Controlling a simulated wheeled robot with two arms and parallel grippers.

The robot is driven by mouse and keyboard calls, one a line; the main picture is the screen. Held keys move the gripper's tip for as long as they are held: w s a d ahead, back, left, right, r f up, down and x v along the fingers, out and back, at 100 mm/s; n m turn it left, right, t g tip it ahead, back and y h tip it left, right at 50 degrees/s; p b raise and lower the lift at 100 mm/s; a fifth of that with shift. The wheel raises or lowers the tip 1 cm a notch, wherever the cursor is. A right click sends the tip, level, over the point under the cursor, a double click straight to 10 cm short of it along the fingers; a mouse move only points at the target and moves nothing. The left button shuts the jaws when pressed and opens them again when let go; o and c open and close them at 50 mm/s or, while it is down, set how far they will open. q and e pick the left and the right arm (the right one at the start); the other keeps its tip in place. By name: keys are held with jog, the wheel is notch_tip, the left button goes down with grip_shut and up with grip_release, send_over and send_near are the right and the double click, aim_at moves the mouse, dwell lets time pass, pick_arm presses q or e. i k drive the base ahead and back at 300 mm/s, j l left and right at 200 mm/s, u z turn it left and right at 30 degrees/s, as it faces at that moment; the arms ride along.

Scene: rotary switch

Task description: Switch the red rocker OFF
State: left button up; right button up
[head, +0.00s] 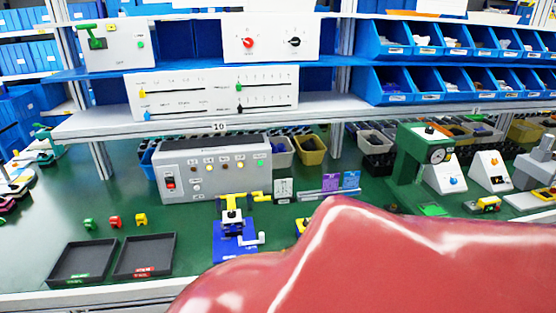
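The red rocker (170,181) is on the left end of the front face of a grey control box (214,169) standing on the green bench. The rocker shows as a small red patch in a dark frame; it is too small to tell which way it is tipped. A row of small round coloured buttons or lamps runs along the box to the right of the rocker. Neither of my grippers is in the head view. A large glossy red shape fills the lower right and hides the front of the bench there; I cannot tell what it is.
Two black trays (84,261) lie at the front left, with small green, red and yellow pieces behind them. A blue and yellow vise-like device (234,232) stands in front of the box. A green press (424,162) stands at right. Shelf panels overhang behind.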

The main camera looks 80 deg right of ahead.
aim_at(169, 182)
jog(key=z, duration=2.15)
